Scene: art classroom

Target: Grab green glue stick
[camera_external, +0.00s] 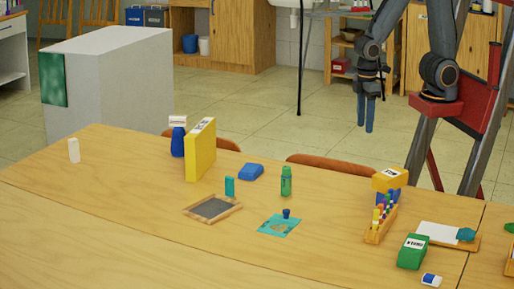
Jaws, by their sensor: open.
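The green glue stick (286,186) stands upright on the wooden table (110,185), near its far edge and right of the middle. It is a green cylinder with a small marking on its front. My gripper (365,126) hangs beyond the table's far edge, up and to the right of the glue stick, with its blue fingers pointing down. It is apart from the glue stick and open, with nothing seen between the fingers.
A tall yellow box (200,152) is farther left. A teal card (270,229) lies in front. A wooden rack (376,229) with colored pegs stands right. An orange chair back (335,169) shows behind.

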